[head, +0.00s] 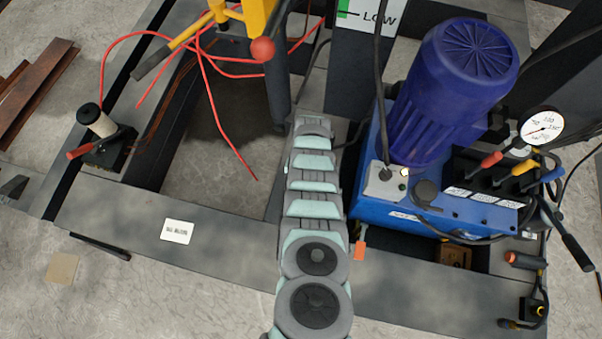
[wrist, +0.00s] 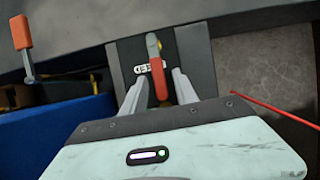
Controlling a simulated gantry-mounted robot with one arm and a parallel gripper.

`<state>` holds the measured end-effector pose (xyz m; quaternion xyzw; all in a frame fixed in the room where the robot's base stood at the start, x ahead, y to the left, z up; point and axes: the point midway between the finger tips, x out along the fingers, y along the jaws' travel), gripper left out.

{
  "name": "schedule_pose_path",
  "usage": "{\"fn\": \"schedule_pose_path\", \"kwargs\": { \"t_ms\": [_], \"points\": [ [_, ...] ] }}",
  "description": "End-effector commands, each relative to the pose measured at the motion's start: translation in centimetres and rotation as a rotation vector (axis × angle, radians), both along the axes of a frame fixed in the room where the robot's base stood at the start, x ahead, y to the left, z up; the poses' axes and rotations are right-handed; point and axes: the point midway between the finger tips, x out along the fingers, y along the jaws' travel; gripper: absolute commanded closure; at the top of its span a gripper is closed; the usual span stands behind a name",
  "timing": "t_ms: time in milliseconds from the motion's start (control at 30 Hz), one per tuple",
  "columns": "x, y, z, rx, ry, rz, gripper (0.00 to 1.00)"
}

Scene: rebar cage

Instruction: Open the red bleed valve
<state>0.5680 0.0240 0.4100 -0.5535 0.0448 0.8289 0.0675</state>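The red bleed valve handle (wrist: 159,82) shows in the wrist view, mounted on a dark block with a small white label (wrist: 142,69) beside it. The handle points back toward my gripper (wrist: 158,80). My gripper is open, with one finger on each side of the handle. A gap shows on the left side; I cannot tell whether the right finger touches. In the head view, the valve and my gripper do not show; my arm seems to cover them.
An orange-handled lever (wrist: 22,34) stands left of the valve, also in the head view (head: 360,250). The blue pump unit (head: 445,90) with a gauge (head: 542,128) is right of my arm. A red cable (wrist: 270,108) lies right of the valve.

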Motion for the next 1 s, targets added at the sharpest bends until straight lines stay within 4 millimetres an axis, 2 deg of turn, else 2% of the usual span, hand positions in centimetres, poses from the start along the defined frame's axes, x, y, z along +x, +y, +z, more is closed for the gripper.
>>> {"fn": "schedule_pose_path", "kwargs": {
  "t_ms": [267,433,567,833,1000],
  "points": [
    [0.0,0.0,0.0,0.0,0.0,-0.001,0.62],
    [0.4,-0.1,1.0,-0.001,-0.001,-0.001,0.62],
    [1.1,-0.2,2.8,-0.001,-0.002,-0.001,0.62],
    [3.2,-0.5,7.8,0.0,-0.005,-0.001,0.62],
    [4.0,-0.7,9.8,-0.001,-0.002,-0.001,0.62]
  ]
}}
